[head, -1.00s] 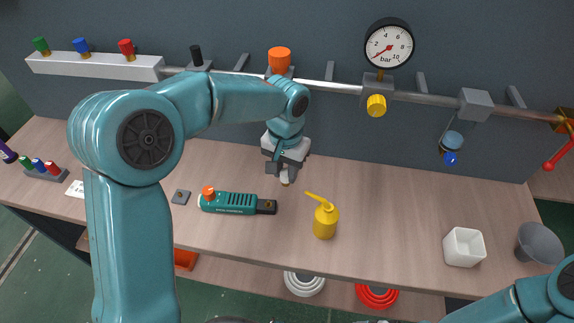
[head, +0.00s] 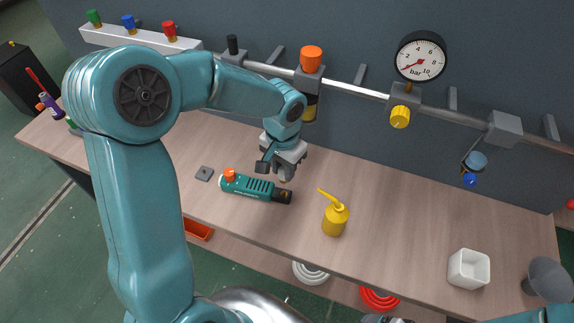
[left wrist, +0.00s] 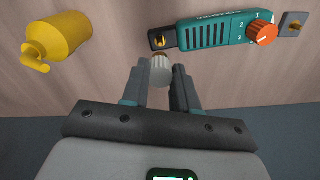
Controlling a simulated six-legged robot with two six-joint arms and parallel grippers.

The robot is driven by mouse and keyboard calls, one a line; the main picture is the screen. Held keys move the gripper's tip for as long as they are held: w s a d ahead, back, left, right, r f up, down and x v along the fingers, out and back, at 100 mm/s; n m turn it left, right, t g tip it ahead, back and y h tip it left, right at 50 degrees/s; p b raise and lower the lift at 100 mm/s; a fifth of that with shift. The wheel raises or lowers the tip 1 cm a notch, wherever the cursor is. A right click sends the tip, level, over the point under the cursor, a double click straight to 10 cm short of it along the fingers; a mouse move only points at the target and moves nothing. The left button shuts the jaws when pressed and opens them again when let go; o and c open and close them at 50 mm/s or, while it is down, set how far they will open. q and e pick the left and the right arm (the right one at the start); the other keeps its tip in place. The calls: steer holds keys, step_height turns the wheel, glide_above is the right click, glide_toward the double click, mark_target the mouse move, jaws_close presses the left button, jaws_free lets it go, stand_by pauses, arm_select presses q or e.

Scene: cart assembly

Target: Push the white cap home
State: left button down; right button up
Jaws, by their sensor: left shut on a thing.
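The small white cap (left wrist: 160,70) is pinched between the two fingers of my left gripper (left wrist: 161,82) in the left wrist view. In the head view my left gripper (head: 284,174) hangs over the bench, just behind the dark end of the teal device (head: 250,187). The device lies on the bench with an orange knob on top. In the left wrist view its dark end block (left wrist: 162,41) with a brass fitting lies just beyond the cap. I cannot tell whether cap and fitting touch. A grey part at the bottom edge of the head view may be my right gripper (head: 378,319), mostly cut off.
A yellow oil can (head: 334,220) stands right of the device. A small grey plate (head: 204,173) lies to its left. A pipe with valves and a gauge (head: 420,56) runs behind.

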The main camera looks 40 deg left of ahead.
mark_target(283, 179)
arm_select(q)
step_height(283, 179, down, 5)
steer(key=b, duration=0.4)
steer(key=shift+r, duration=0.3)
steer(key=shift+b, duration=0.3)
steer(key=shift+f, duration=0.25)
stand_by(0.3)
steer(key=shift+f+b, duration=1.1)
steer(key=shift+b, duration=0.05)
steer(key=c, duration=0.8)
jaws_free()
